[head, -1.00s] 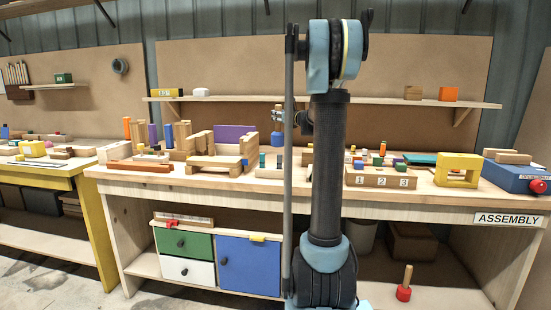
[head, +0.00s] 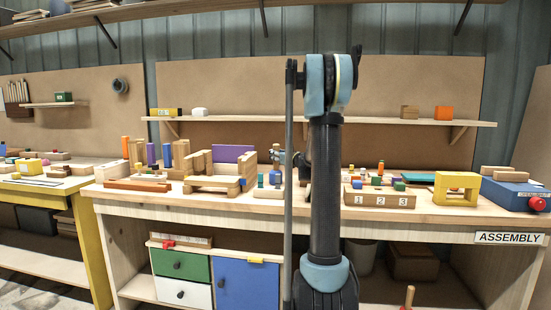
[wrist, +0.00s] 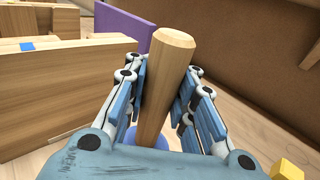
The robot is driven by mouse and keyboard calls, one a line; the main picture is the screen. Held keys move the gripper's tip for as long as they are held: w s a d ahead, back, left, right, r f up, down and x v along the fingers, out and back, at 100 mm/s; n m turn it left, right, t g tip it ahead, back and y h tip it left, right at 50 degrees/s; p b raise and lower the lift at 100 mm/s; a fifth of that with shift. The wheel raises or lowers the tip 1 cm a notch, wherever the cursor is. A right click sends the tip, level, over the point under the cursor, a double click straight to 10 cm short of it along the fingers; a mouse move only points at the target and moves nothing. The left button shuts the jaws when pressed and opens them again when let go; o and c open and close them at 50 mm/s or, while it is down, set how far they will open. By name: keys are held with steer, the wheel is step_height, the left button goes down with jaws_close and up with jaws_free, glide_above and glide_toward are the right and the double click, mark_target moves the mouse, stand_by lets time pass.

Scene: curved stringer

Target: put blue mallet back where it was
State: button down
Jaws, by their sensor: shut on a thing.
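The blue mallet has a pale wooden handle, which stands between my fingers in the wrist view (wrist: 167,75). Its blue head (wrist: 176,138) shows low between the fingers, mostly hidden by my gripper (wrist: 168,105). My gripper is shut on the handle. In the head view my gripper (head: 279,157) is partly hidden behind my arm column, and the blue head (head: 275,178) shows below it, at bench-top level. The mallet looks roughly upright. I cannot tell whether the head touches the bench.
A wooden frame with a purple panel (head: 232,153) stands just left of the mallet. The numbered block (head: 380,199) and yellow frame (head: 457,187) stand to the right. A shelf (head: 350,121) runs behind. A yellow block (wrist: 287,170) lies at the wrist view's lower right.

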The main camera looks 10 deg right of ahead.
steer(key=c, duration=1.3)
jaws_free()
steer(key=v, duration=1.2)
steer(key=shift+d, duration=0.1)
